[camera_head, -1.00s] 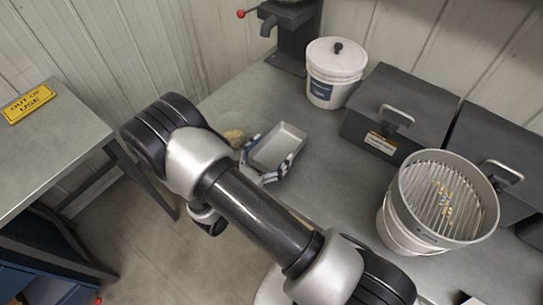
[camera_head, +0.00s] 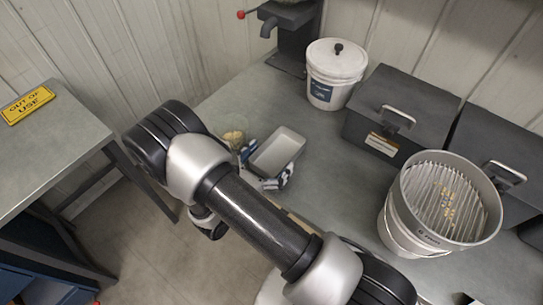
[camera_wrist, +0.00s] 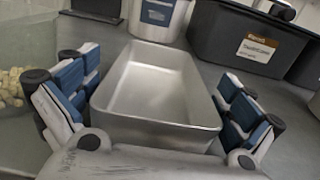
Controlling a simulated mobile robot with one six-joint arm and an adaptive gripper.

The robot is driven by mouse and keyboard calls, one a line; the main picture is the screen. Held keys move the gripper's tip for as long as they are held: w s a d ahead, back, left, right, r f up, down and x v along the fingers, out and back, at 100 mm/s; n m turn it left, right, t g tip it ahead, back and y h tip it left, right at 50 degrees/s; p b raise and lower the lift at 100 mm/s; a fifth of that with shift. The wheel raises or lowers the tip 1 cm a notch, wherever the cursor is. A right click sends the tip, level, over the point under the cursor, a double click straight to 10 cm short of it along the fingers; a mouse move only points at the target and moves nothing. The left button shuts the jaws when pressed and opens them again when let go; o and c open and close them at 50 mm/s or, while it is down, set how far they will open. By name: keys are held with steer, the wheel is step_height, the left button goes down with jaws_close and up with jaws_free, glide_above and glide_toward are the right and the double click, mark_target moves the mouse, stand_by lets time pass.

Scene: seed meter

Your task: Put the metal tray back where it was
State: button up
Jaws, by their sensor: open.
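The metal tray (camera_head: 278,154) is a shallow, empty silver pan resting on the grey bench. In the wrist view the tray (camera_wrist: 158,88) lies between the two fingers of my gripper (camera_wrist: 155,112). The fingers stand open on either side of it, and I cannot tell whether either one touches it. In the head view my gripper (camera_head: 264,165) is at the tray's near end, partly hidden by my arm.
A clear dish with pale seeds (camera_head: 234,136) sits just left of the tray. A lidded white bucket (camera_head: 333,75), dark bins (camera_head: 400,110) and a bucket with a slotted sieve (camera_head: 440,205) stand around the bench. An OUT OF USE sign (camera_head: 28,105) lies on the left table.

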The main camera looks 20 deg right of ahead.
steer(key=shift+r, duration=0.1)
steer(key=shift+s+a+r, duration=0.1)
steer(key=shift+a+r, duration=0.05)
steer(key=shift+a, duration=0.05)
steer(key=p+v, duration=0.2)
steer(key=v, duration=1)
steer(key=s+d+r+m+g+y, duration=0.2)
steer(key=s+d+r+m+g, duration=0.1)
steer(key=d+r+m+g, duration=0.35)
steer(key=s+d+r+m+g+y, duration=0.25)
steer(key=d+r+m+g, duration=0.2)
steer(key=r+m, duration=0.4)
steer(key=s+r+m+t+y, duration=0.5)
steer(key=s+r+m+y, duration=0.3)
steer(key=r+m+y, duration=0.2)
steer(key=shift+s+a+r, duration=0.3)
steer(key=shift+a+r, duration=0.1)
steer(key=shift+r, duration=0.65)
